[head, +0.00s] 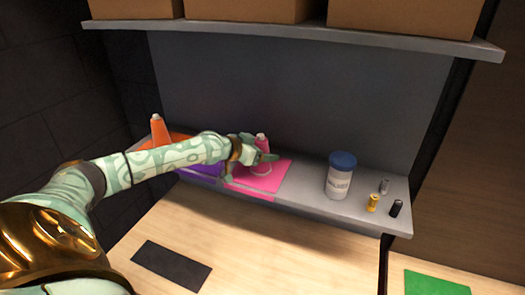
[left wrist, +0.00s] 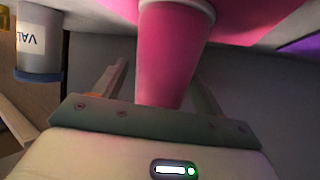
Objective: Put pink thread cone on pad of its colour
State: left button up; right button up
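The pink thread cone (head: 262,142) stands upright on the pink pad (head: 270,182) on the grey shelf. My left gripper (head: 250,157) is at the cone and hides part of it. In the left wrist view, which looks upside down, the cone (left wrist: 168,52) is between the fingers of my left gripper (left wrist: 160,85), its wide end toward the pink pad (left wrist: 240,20). The fingers are spread, with a gap beside the cone. My right gripper is not in view.
An orange cone (head: 159,130) stands on an orange pad at the left, beside a purple pad (head: 207,170). A blue-lidded jar (head: 340,177) and small batteries (head: 372,203) stand to the right. An upper shelf (head: 290,33) with cardboard boxes (head: 405,28) overhangs.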

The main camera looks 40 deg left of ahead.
pick_arm(q)
jog(key=shift+s+r, duration=0.1)
jog(key=shift+r, duration=0.15)
jog(key=p+v, duration=0.6)
jog(key=v, duration=0.5)
jog(key=shift+s+a, duration=0.15)
jog(key=shift+s, duration=0.25)
